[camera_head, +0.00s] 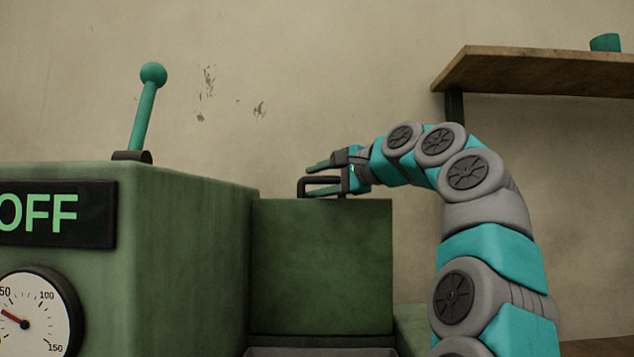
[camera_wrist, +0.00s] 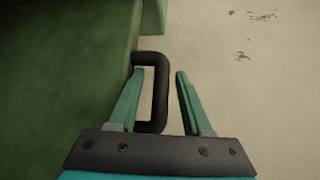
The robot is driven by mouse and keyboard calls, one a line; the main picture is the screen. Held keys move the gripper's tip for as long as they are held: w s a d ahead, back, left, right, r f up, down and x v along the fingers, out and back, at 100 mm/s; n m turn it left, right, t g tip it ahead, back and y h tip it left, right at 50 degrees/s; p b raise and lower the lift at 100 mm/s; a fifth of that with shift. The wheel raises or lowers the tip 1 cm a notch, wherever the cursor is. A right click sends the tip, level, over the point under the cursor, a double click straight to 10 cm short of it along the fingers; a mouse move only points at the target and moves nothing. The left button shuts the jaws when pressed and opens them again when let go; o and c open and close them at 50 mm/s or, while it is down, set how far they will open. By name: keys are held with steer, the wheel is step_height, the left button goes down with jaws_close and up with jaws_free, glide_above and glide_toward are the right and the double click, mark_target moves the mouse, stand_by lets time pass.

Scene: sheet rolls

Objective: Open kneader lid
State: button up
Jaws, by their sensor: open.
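The kneader lid (camera_head: 322,265) is a dark green box-like panel beside the larger green machine body (camera_head: 190,260). It looks shut, though its top surface is hardly visible. A dark bracket-shaped handle (camera_head: 318,181) stands on its top edge. My gripper (camera_head: 318,178) reaches in from the right at handle height. In the wrist view the handle (camera_wrist: 162,92) shows between the two green fingers of my gripper (camera_wrist: 162,75), nearer the left finger. The fingers are open and apart. I cannot tell whether the left finger touches the handle.
A teal lever (camera_head: 145,108) rises from the machine top at the left. An OFF sign (camera_head: 60,214) and a dial gauge (camera_head: 32,318) are on its front. A wooden shelf (camera_head: 540,75) with a teal cup (camera_head: 605,42) hangs at the upper right.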

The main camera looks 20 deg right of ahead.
steer(key=shift+s+d, duration=0.1)
steer(key=v, duration=0.7)
steer(key=shift+s, duration=0.35)
steer(key=shift+d, duration=0.1)
